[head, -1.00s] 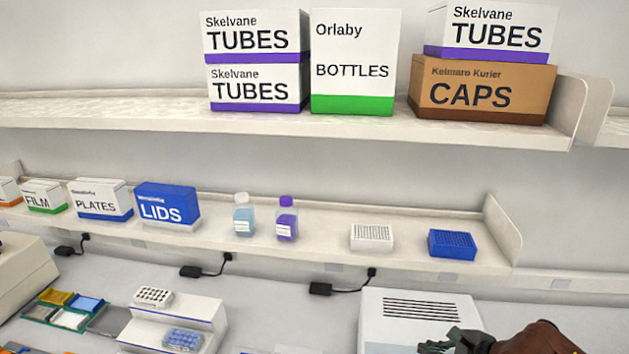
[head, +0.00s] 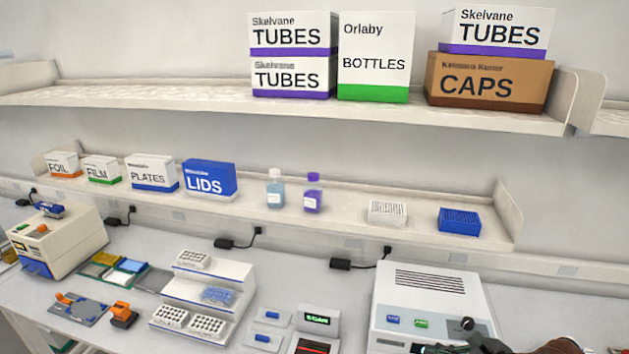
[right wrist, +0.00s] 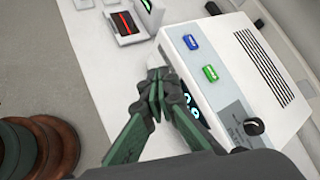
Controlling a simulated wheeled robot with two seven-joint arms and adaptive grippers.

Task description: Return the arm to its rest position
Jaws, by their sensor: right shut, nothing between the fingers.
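My right gripper (right wrist: 157,95) is shut and empty in the right wrist view. It hangs above the bench beside the front of a white machine (right wrist: 222,85) with a blue button, a green button and a black knob; the picture does not settle whether they touch. In the head view only a part of my right gripper (head: 440,348) shows at the bottom edge, in front of the same machine (head: 432,295). My left gripper is in neither view.
On the bench stand a stepped rack (head: 208,290) with white and blue blocks, small devices (head: 318,318), an orange-topped tool (head: 123,314) and a beige machine (head: 58,240). A lower shelf (head: 345,205) holds boxes, two bottles and two tube racks. Large boxes stand on the upper shelf (head: 180,95).

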